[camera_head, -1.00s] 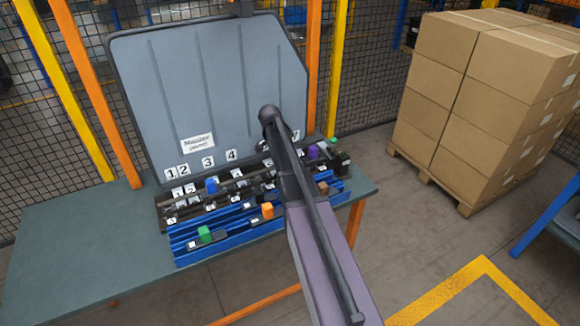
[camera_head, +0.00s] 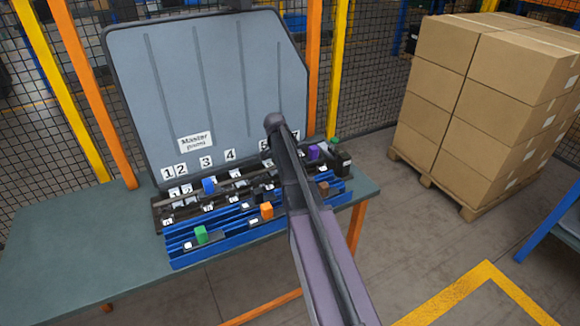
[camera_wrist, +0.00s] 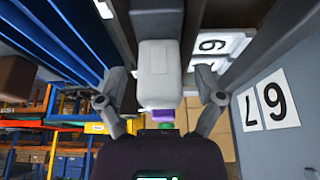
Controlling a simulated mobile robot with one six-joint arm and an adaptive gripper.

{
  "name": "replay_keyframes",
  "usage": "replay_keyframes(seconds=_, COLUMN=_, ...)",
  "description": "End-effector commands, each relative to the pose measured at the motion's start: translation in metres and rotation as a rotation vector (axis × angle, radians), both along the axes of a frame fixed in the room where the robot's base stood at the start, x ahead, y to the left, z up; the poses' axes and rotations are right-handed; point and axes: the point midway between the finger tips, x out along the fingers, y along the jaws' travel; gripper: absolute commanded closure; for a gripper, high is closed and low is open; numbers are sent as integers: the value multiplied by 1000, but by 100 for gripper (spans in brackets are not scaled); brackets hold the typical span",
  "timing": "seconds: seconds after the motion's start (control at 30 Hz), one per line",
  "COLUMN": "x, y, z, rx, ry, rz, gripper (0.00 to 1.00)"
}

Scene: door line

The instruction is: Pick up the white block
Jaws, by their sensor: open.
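The white block (camera_wrist: 160,72) is in the middle of the wrist view, near and upright in the picture. My gripper (camera_wrist: 162,86) is open, with one finger to the left of the block and one to the right. A gap shows on each side, and I cannot tell whether the fingertips reach its depth. In the head view my own arm hides the white block and the gripper.
A purple block (camera_wrist: 163,115) and a green block (camera_wrist: 166,126) show beyond the white one. In the head view, blue rails (camera_head: 215,245) hold an orange block (camera_head: 267,210) and another green block (camera_head: 201,235). A grey panel (camera_head: 205,90) stands behind. The bench's left side is clear.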

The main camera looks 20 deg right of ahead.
Motion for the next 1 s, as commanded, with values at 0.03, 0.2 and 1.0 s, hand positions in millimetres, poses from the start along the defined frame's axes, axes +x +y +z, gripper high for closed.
replay_keyframes(seconds=0.03, x=0, y=0, z=0, rx=0, ry=0, rz=0, gripper=14)
replay_keyframes(seconds=0.2, x=0, y=0, z=0, rx=0, ry=0, rz=0, gripper=14)
replay_keyframes(seconds=1.0, x=0, y=0, z=2, rx=0, ry=1, rz=-1, gripper=100)
